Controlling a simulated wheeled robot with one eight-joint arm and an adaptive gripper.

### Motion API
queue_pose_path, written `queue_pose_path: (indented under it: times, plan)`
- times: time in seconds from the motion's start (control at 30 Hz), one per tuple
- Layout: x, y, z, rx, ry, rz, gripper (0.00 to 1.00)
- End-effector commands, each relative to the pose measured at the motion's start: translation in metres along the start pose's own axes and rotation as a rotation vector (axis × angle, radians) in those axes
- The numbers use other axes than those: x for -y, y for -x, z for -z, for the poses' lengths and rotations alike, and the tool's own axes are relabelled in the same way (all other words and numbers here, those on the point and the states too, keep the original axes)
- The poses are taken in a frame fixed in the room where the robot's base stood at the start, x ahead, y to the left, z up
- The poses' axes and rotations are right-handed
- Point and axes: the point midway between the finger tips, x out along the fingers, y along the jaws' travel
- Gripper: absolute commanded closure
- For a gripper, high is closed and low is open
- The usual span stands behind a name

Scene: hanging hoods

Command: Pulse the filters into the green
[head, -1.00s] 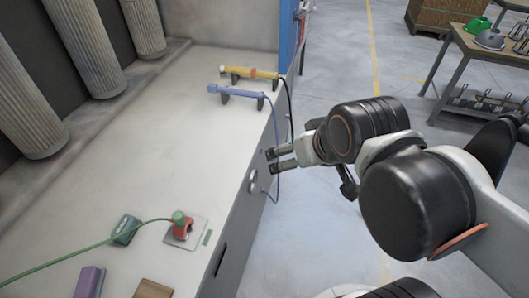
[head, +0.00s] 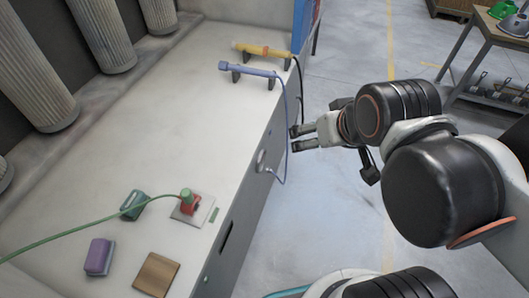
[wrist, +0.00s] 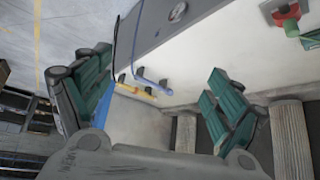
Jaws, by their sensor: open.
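Several pale pleated filters (head: 99,38) hang in a row at the back left of the hood. They also show at the bottom right of the wrist view (wrist: 291,140). A red valve (head: 189,205) with a green top sits on a plate on the bench, with a green hose running left from it. A round dial (head: 261,161) is on the bench's front face; the wrist view shows it (wrist: 177,12), too small to read. A blue wand (head: 248,69) and a yellow wand (head: 262,50) rest on holders. My gripper (head: 296,138) is open and empty, in front of the bench edge.
On the bench (head: 170,110) lie a green block (head: 133,204), a purple block (head: 99,256) and a brown wooden block (head: 156,273). Thin hoses hang from the wands over the front edge. A work table (head: 478,36) stands at the far right. The floor between is clear.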

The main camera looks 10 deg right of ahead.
Motion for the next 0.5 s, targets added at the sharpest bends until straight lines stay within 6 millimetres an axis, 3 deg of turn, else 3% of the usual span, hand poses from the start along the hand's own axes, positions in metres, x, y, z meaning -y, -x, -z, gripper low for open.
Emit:
queue_pose_path:
  times: [0.03,0.07,0.3,0.5]
  plan:
    - [0.0,0.0,0.0,0.0,0.0,0.0,0.38]
    - [0.0,0.0,0.0,0.0,0.0,0.0,0.45]
    - [0.0,0.0,0.0,0.0,0.0,0.0,0.99]
    - [0.0,0.0,0.0,0.0,0.0,0.0,1.0]
